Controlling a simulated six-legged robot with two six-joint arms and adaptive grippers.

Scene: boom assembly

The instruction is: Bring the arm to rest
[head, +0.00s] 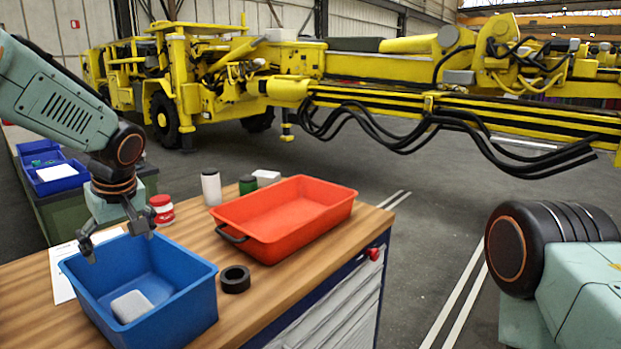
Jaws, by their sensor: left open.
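My left gripper (116,238) is open and empty, its fingers pointing down over the back left part of the blue bin (185,311). The left arm comes in from the left edge and bends down at a dark wrist joint. A whitish block (132,306) lies in the bin, apart from the fingers. My right arm shows at the right edge as a dark joint and pale green links; its gripper is out of the picture.
On the wooden bench (296,283) are a red tray (268,248), a black ring (235,279), a white bottle (211,187), a green-and-black container (248,185) and a red-and-white jar (162,208). A yellow boom machine (225,75) stands behind. Floor right of the bench is clear.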

